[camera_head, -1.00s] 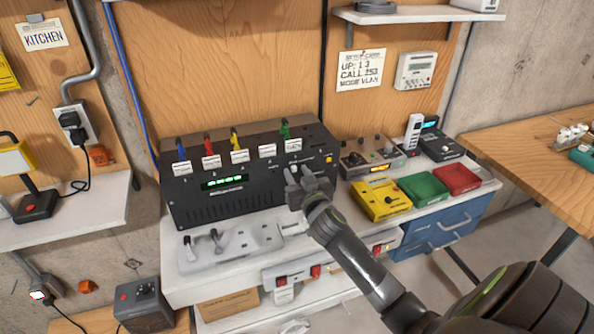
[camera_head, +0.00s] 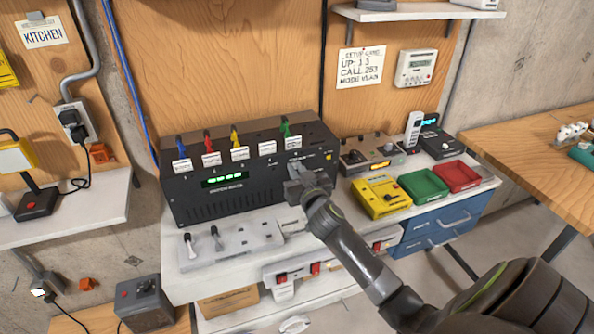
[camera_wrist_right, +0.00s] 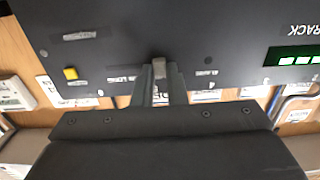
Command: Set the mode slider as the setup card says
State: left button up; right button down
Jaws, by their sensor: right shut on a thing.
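The setup card (camera_head: 361,67) on the wooden wall reads "UP: 1 3", "CALL 253" and "MODE VLAN". Below it to the left stands the black rack unit (camera_head: 200,205) with a green display and colored plugs along its top. My right gripper (camera_head: 295,176) is at the right part of the rack's front panel. In the right wrist view, which shows the panel upside down, the gripper (camera_wrist_right: 159,88) is shut on a small grey slider knob (camera_wrist_right: 159,68). The slot and most labels beside the knob are covered or unreadable. My left gripper is not in view.
A grey switch plate (camera_head: 255,238) lies on the bench before the rack. To the right are a grey knob box (camera_head: 368,157), a yellow box (camera_head: 381,197), and green (camera_head: 426,185) and red (camera_head: 460,177) trays. A yellow button (camera_wrist_right: 71,73) is near the gripper.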

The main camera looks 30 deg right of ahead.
jog(key=d, duration=0.1)
jog(key=d+b, duration=0.1)
jog(key=shift+s+d, duration=0.35)
jog(key=c, duration=1.4)
grip_release()
jog(key=shift+c, duration=0.2)
jog(key=b+v, duration=0.4)
jog(key=v, duration=1.3)
jog(key=shift+s+a+b, duration=0.15)
jog(key=shift+s+b, duration=0.05)
jog(key=shift+b, duration=0.15)
